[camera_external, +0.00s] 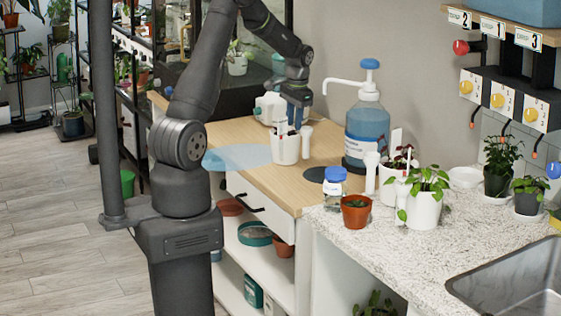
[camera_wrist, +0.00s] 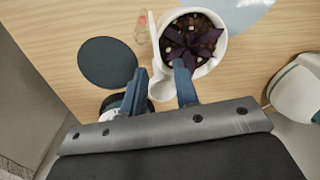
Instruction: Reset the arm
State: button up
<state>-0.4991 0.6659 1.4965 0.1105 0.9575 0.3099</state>
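My gripper (camera_external: 297,112) points down over the wooden counter, just above a white pot (camera_external: 285,149). In the wrist view its two blue fingers (camera_wrist: 160,84) are apart, so it looks open. The white pot (camera_wrist: 226,38) holds dark soil and a purple-leaved plant (camera_wrist: 192,38). The right finger overlaps the pot's near edge in that view. A white, tube-like thing (camera_wrist: 163,88) shows between the fingers, beside the pot. It appears to stand on the counter below them, and I see no clear grip on it.
A blue pump bottle (camera_external: 368,130) stands right of the gripper, with a dark round mat (camera_wrist: 107,62) nearby. A white container (camera_external: 268,107) is behind the pot. Several potted plants, a blue-lidded jar (camera_external: 334,184) and a sink (camera_external: 515,285) are at the right.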

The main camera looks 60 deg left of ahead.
notch_tip(320, 180, down, 3)
notch_tip(320, 180, up, 11)
jog(key=d, duration=0.1)
jog(key=f, duration=0.7)
jog(key=a+f, duration=0.1)
jog(key=f, duration=0.3)
notch_tip(320, 180, up, 4)
jog(key=shift+f, duration=0.25)
jog(key=d+r, duration=0.7)
jog(key=d, duration=0.4)
jog(key=w+d+r+m, duration=0.1)
jog(key=w+d+m, duration=0.15)
jog(key=d, duration=0.55)
jog(key=w+d+r+m, duration=0.15)
jog(key=w+d, duration=0.25)
jog(key=d, duration=0.4)
jog(key=w+d+r+m, duration=0.2)
jog(key=w+d, duration=0.2)
jog(key=d, duration=0.4)
jog(key=s+d+r+m, duration=0.1)
jog(key=d+m, duration=0.1)
jog(key=d, duration=1.1)
jog(key=s+d+r+m+t, duration=0.1)
jog(key=s+d+r+m, duration=0.1)
jog(key=d, duration=1.2)
jog(key=shift+s+d+r+m, duration=0.15)
jog(key=shift+s+d+m, duration=0.05)
jog(key=shift+m, duration=0.5)
